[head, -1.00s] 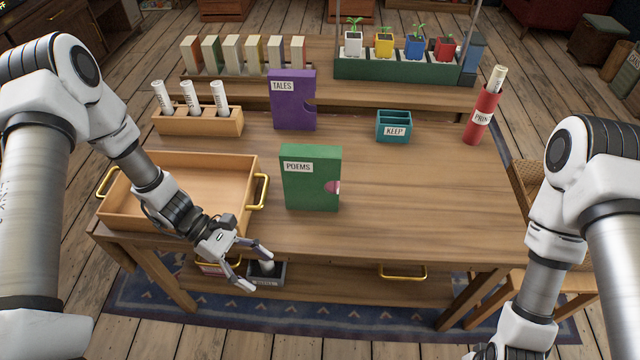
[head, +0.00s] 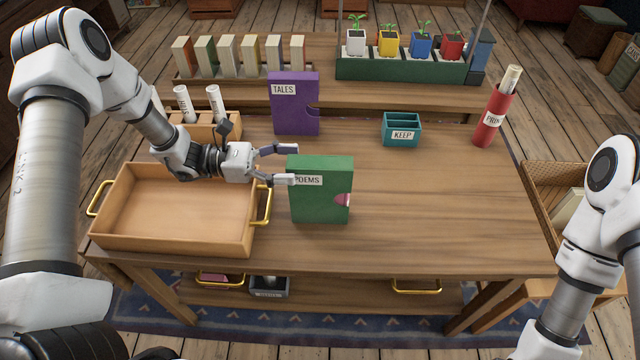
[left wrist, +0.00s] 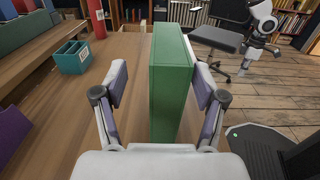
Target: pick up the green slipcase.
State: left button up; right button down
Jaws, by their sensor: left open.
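The green slipcase (head: 322,200), labelled POEMS, stands upright on the wooden table, with a pinkish item showing at its right-hand notch. My left gripper (head: 287,163) is open at the slipcase's upper left, one finger near the label and the other behind its top left. In the left wrist view the slipcase (left wrist: 172,85) stands between the two open fingers, with the right finger close to its side and a gap at the left finger. I cannot tell whether either finger touches it. My right gripper is out of view; only part of the right arm shows.
An empty wooden tray (head: 180,243) with brass handles lies left of the slipcase. A purple TALES slipcase (head: 295,110) stands behind it. A teal KEEP box (head: 402,130) and a red tube (head: 493,115) stand to the right. The table's right middle is clear.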

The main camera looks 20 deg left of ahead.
aim_at(315, 162)
pick_arm(q)
jog(key=x, duration=0.4)
jog(key=s+x, duration=0.1)
jog(key=x, duration=0.1)
jog(key=shift+d+r+p, duration=0.15)
jog(key=shift+r+p, duration=0.05)
jog(key=shift+p, duration=0.2)
jog(key=c, duration=0.4)
grip_shut()
jog(key=shift+r, duration=0.15)
